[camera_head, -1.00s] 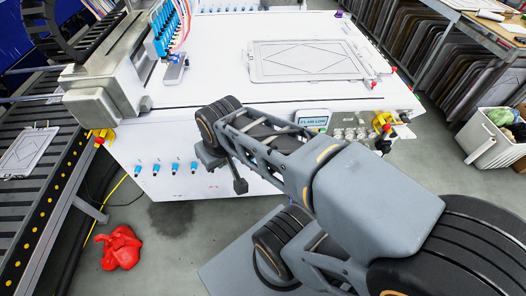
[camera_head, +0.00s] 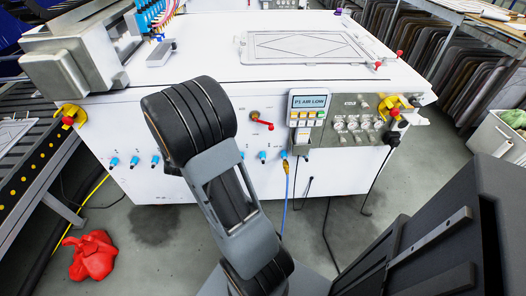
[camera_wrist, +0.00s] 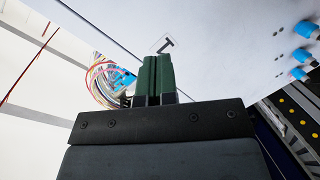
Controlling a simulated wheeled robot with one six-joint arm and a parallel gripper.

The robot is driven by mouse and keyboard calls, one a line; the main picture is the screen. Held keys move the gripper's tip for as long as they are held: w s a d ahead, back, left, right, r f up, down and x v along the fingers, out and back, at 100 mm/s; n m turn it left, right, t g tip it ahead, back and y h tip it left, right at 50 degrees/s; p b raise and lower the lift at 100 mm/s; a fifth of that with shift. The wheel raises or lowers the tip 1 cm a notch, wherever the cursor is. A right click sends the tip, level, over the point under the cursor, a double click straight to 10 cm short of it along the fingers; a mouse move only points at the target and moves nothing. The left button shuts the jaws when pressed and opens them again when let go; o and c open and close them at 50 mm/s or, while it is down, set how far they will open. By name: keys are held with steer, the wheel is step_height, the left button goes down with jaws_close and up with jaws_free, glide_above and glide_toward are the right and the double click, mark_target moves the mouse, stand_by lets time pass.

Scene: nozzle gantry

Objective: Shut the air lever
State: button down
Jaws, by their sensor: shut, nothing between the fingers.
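The air lever (camera_head: 262,122) is a small red handle on a brass fitting on the white front panel of the machine, left of the display. A blue hose (camera_head: 287,190) hangs from a brass fitting lower right of it. In the wrist view my gripper (camera_wrist: 158,60) shows two dark green fingers close together, with nothing between them. They point toward a white surface with a small black-marked label. The lever is not visible in the wrist view. In the head view my arm stands left of the lever and my fingers are hidden.
A display reading "P1 AIR LOW" (camera_head: 309,101) and a row of gauges (camera_head: 352,124) sit right of the lever. Blue knobs (camera_head: 134,161) line the panel's lower edge. A yellow bracket with a red button (camera_head: 70,116) is at the left corner. A red cloth (camera_head: 92,256) lies on the floor.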

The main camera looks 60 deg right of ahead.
steer(key=s+d+f+g+h+b, duration=0.4)
steer(key=s+d+f+h, duration=0.15)
steer(key=f, duration=0.35)
steer(key=n+g+h+b, duration=0.2)
steer(key=g+h+b, duration=0.25)
steer(key=g, duration=0.25)
glide_toward(270, 129)
steer(key=w+a+f, duration=0.4)
steer(key=w, duration=0.1)
steer(key=s+d+r+b, duration=0.1)
steer(key=s+d+r, duration=0.1)
steer(key=d, duration=0.3)
steer(key=s+d+r+b, duration=0.1)
steer(key=s+d+r, duration=0.1)
steer(key=d, duration=0.4)
steer(key=shift+r+g, duration=0.3)
steer(key=shift+r, duration=0.55)
steer(key=s+d+r+p, duration=0.1)
steer(key=p, duration=0.2)
steer(key=shift+s+r, duration=0.15)
steer(key=shift+r, duration=0.1)
steer(key=shift+a, duration=0.1)
